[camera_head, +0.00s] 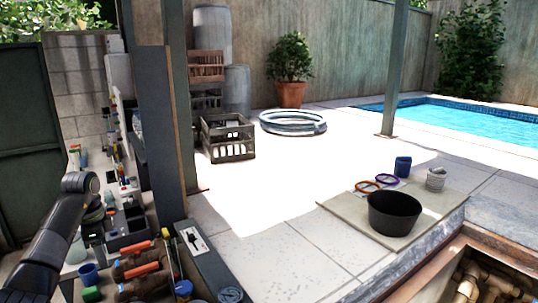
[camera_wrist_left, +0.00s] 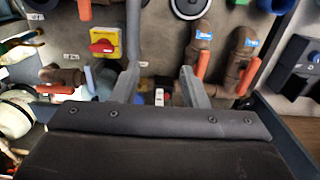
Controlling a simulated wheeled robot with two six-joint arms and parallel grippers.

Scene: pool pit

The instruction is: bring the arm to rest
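My left arm (camera_head: 48,240) comes in from the lower left in the head view, with a dark rounded joint raised in front of the cluttered bench. Its fingertips cannot be made out there. In the left wrist view my left gripper (camera_wrist_left: 160,84) shows two grey fingers well apart, with nothing held between them. The fingers point toward a panel (camera_wrist_left: 160,20) with pipes and orange-red handles. A yellow plate with a red knob (camera_wrist_left: 104,45) is just left of the fingers. My right gripper is not in view.
The bench (camera_head: 205,255) holds pipes, orange handles and a gauge (camera_head: 230,294). A dark post (camera_head: 160,130) stands behind it. A black bucket (camera_head: 394,214) sits on a board (camera_head: 345,222) at right, beside an open pit (camera_head: 470,275).

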